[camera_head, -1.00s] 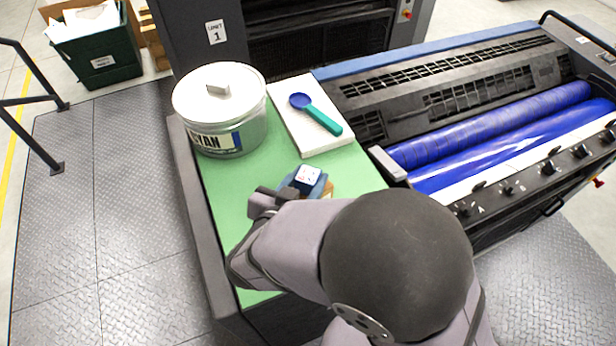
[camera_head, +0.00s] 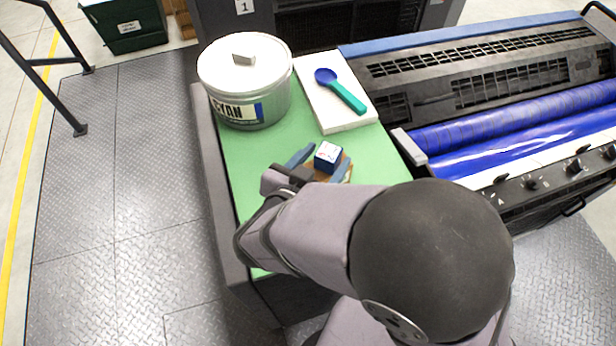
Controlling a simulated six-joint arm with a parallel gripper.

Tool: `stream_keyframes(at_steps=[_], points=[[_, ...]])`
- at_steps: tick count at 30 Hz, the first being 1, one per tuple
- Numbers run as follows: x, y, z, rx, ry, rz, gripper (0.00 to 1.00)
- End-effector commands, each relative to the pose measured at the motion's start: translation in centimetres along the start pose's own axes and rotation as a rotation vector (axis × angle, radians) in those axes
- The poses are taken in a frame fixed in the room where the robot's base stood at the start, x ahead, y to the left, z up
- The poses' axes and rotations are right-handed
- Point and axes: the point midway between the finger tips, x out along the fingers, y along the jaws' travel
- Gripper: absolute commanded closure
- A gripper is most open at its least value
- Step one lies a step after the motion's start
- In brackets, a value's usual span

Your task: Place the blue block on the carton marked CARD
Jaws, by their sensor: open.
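The blue block (camera_head: 325,164), with a pale marked top face, sits between the two fingers of my gripper (camera_head: 329,155). My gripper is open, with a gap between its left finger and the block. A small brown carton (camera_head: 347,174) shows beneath and beside the block, partly hidden by the fingers. The block appears to rest on it, though the contact is hidden. I cannot read any CARD mark on the carton.
A white CYAN tub (camera_head: 245,85) stands at the back left of the green mat (camera_head: 245,160). A blue and teal spoon (camera_head: 341,90) lies on a white slab (camera_head: 345,122). The press rollers (camera_head: 500,125) are to the right. The mat's left side is clear.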

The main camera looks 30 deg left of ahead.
Motion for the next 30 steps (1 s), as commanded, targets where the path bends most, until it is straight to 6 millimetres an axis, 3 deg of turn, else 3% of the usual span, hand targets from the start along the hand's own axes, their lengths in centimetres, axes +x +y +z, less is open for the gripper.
stream_keyframes(at_steps=[15,21,30], points=[[-8.6,-0.1,0.1,0.002,0.000,-0.005,0.46],[-9.9,0.0,0.1,0.000,0.000,0.000,0.46],[-10.1,0.1,0.0,0.000,0.000,0.001,0.46]])
